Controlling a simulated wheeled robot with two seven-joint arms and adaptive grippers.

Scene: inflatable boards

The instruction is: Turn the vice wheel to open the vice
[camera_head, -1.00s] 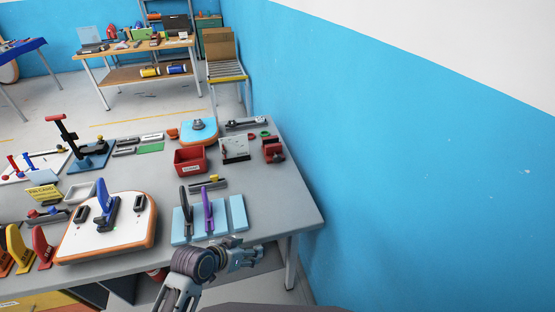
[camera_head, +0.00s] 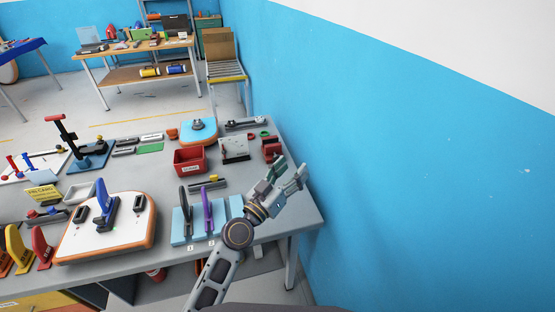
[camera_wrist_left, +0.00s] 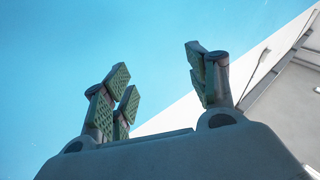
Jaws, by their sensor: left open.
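A small red vice (camera_head: 272,149) stands at the right end of the grey workbench, close to the blue wall. Its wheel is too small to make out, and my gripper may cover its lower edge. My left gripper (camera_head: 291,168) is open and empty, just in front of the vice and to its right in the head view, with its fingers pointing up and right. I cannot tell whether it touches the vice. In the left wrist view the spread green-padded fingers (camera_wrist_left: 160,85) have only wall and ceiling behind them. My right gripper is not in view.
The grey workbench (camera_head: 305,213) has its right edge near the blue wall (camera_head: 400,170). A red bin (camera_head: 190,160) and a white upright block (camera_head: 234,149) stand left of the vice. Blue blocks with black and purple upright tools (camera_head: 208,210) lie beside my left arm.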

